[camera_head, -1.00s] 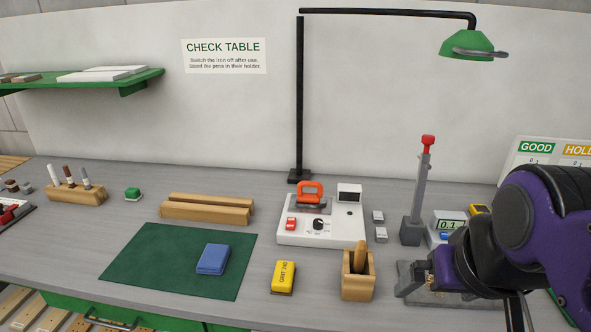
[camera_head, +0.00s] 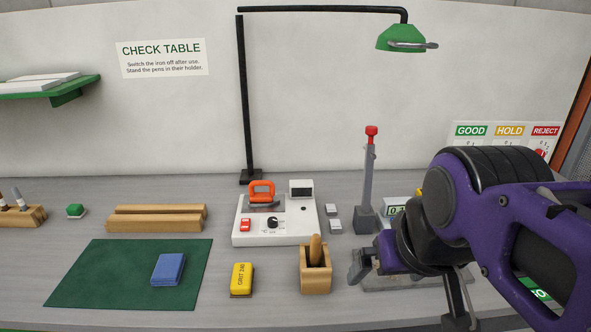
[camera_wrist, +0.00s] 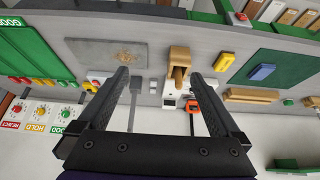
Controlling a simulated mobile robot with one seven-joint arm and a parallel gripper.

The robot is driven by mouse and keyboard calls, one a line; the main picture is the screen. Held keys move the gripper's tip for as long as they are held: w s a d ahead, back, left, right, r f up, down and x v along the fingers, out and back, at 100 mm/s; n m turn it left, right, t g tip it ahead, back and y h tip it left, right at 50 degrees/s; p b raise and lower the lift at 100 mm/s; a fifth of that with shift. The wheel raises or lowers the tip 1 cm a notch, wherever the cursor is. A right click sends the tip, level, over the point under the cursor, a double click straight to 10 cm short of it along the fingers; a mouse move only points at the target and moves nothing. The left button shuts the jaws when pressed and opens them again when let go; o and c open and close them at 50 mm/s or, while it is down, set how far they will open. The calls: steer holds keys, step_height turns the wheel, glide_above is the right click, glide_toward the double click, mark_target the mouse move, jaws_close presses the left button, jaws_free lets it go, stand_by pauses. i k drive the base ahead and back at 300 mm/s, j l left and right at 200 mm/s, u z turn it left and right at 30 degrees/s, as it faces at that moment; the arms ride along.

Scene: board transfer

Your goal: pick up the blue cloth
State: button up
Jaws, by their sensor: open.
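The blue cloth (camera_head: 168,269) lies folded on the right part of the dark green mat (camera_head: 100,285), at the left of the table in the head view. It also shows in the wrist view (camera_wrist: 262,72), at the right on the mat (camera_wrist: 285,68). My gripper (camera_wrist: 165,82) is open in the wrist view, with nothing between its fingers.
Between cloth and arm stand a yellow grit block (camera_head: 241,279) and a wooden holder (camera_head: 315,275). Behind are a white station (camera_head: 275,230) with an orange-handled iron (camera_head: 262,190), wooden bars (camera_head: 155,218) and a red-topped post (camera_head: 369,180). The mat is otherwise clear.

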mark_target(167, 271)
steer(key=j, duration=1.35)
steer(key=k, duration=0.05)
